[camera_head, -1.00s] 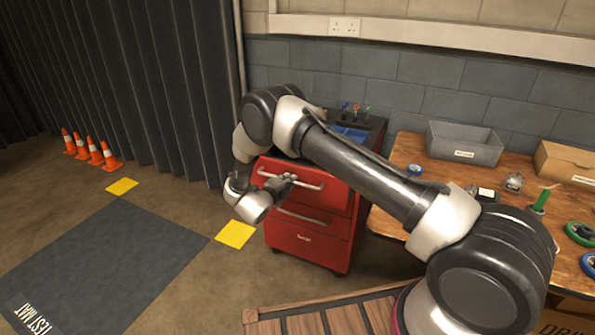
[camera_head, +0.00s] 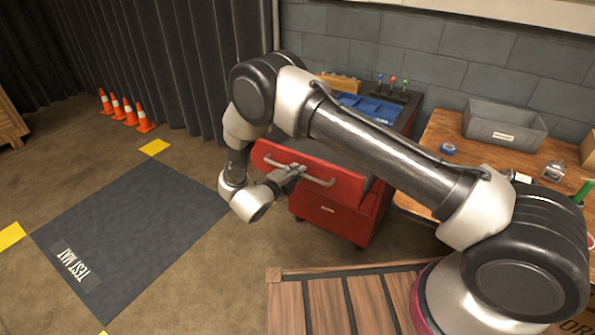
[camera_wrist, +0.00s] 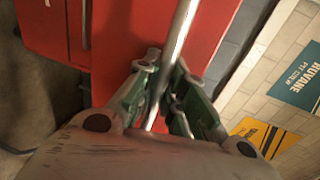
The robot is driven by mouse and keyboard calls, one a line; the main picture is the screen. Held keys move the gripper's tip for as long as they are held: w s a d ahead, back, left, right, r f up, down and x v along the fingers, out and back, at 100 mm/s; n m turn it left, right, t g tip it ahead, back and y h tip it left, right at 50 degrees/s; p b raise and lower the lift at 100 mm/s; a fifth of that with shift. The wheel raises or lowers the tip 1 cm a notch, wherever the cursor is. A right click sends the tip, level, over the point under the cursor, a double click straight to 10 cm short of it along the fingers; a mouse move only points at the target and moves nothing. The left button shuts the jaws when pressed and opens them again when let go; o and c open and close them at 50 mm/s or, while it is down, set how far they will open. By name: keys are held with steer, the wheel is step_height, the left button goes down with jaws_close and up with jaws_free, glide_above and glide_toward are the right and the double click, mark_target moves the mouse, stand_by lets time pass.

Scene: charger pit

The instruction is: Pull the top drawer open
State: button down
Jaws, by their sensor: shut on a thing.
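The red tool cabinet (camera_head: 345,222) stands against the wall. Its top drawer (camera_head: 342,188) is out from the cabinet body, its front overhanging the drawers below. How far it extends is partly hidden by my arm. The drawer's silver bar handle (camera_head: 322,182) runs across the front. My gripper (camera_head: 292,171) is shut on this handle near its middle. In the wrist view the handle (camera_wrist: 182,32) passes between the green-sided fingers of my gripper (camera_wrist: 163,82), with the red drawer front (camera_wrist: 125,45) behind it.
A blue tray (camera_head: 372,106) and small upright tools sit on the cabinet top. A wooden workbench (camera_head: 455,132) with a grey bin (camera_head: 503,126) is at right. Wooden slats (camera_head: 325,300) lie in front. The floor and test mat (camera_head: 135,235) at left are clear; cones (camera_head: 128,112) stand beyond.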

steer(key=c, duration=1.5)
jaws_free()
steer(key=shift+a, duration=0.1)
steer(key=v, duration=1.2)
steer(key=shift+w, duration=0.1)
